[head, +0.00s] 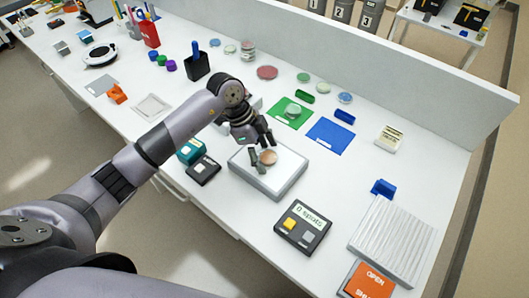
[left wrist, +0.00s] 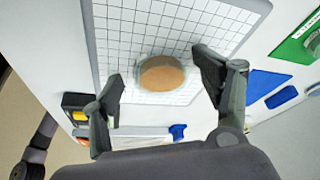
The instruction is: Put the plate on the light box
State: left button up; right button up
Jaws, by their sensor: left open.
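The plate (head: 268,157), a small round dish with an orange-tan face, lies flat on the light box (head: 284,180). The light box is a white-topped grey box, and its top shows a fine grid in the left wrist view (left wrist: 130,35). There the plate (left wrist: 162,75) sits on the grid, between the fingers in the picture. My left gripper (head: 262,155) is open just over the plate, with one finger on each side and gaps between fingers and plate in the left wrist view (left wrist: 158,68). My right gripper is not in view.
A counter (head: 303,227) reading "0 spots" stands in front of the light box. Teal and black boxes (head: 203,169) are at its left. A green mat (head: 290,112) with a dish on it and a blue mat (head: 330,136) lie behind. A ribbed white panel (head: 393,240) is at right.

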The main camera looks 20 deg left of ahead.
pick_arm(q)
jog(key=b+v, duration=0.2)
jog(key=v, duration=1)
jog(key=shift+r, duration=0.45)
jog(key=shift+f, duration=0.1)
